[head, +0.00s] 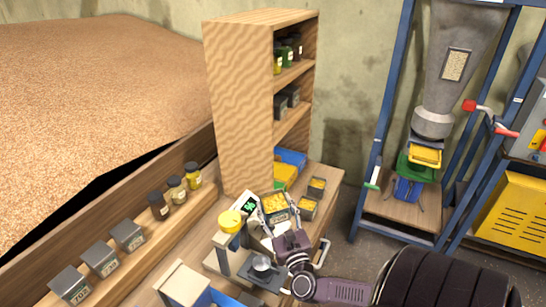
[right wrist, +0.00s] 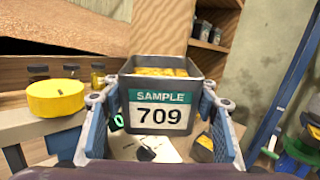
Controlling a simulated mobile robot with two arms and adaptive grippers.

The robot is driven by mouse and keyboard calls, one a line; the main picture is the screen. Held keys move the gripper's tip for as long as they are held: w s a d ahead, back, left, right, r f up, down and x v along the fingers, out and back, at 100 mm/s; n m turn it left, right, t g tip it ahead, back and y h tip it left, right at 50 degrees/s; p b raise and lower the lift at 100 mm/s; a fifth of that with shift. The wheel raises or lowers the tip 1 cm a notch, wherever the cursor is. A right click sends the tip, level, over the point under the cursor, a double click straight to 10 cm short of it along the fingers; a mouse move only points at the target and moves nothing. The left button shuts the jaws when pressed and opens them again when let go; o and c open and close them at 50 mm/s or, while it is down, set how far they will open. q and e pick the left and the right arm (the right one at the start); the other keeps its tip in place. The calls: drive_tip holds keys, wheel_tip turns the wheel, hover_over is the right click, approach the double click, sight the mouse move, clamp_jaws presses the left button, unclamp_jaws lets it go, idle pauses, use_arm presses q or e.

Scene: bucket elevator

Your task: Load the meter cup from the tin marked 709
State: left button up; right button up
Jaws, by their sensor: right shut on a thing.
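The tin marked 709 (right wrist: 160,113) is a grey square tin with a green and white SAMPLE label, filled with yellow pieces. It is upright in my right gripper (right wrist: 160,112), whose blue-padded fingers are shut on its two sides. In the head view the tin (head: 275,203) is above the bench, with the gripper around it. A small metal cup (head: 262,262) is on the grey base below. I cannot tell which is the meter cup. My left gripper is not seen.
Open tins (head: 308,208) stand right of the held tin. A green-lit display (head: 249,205) is just behind it. A wooden shelf (head: 238,105) rises behind the bench. Closed grey tins (head: 128,236) and jars (head: 177,189) line the left ledge. A hopper (head: 455,60) stands far right.

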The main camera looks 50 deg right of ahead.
sight(272, 224)
drive_tip(key=shift+w+a+f, duration=0.1)
drive_tip(key=shift+a+f, duration=0.1)
drive_tip(key=shift+f, duration=0.3)
drive_tip(key=shift+w+a+f+b, duration=0.1)
drive_tip(key=shift+f+b, duration=0.1)
drive_tip(key=shift+b, duration=0.25)
drive_tip(key=shift+a+f+n+t+b, duration=0.35)
drive_tip(key=shift+f+b, duration=0.2)
drive_tip(key=shift+b, duration=0.2)
drive_tip(key=shift+a+f+b, duration=0.15)
drive_tip(key=shift+f+b, duration=0.05)
drive_tip(key=shift+b, duration=0.1)
drive_tip(key=shift+s+a+f, duration=0.1)
drive_tip(key=shift+s+f, duration=0.05)
drive_tip(key=shift+s, duration=0.05)
drive_tip(key=shift+a, duration=0.15)
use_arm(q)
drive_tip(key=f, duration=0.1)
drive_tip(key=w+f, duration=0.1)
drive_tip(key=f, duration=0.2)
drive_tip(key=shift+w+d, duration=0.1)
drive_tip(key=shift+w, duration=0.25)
use_arm(e)
drive_tip(key=shift+s+a, duration=0.1)
drive_tip(key=shift+a, duration=0.1)
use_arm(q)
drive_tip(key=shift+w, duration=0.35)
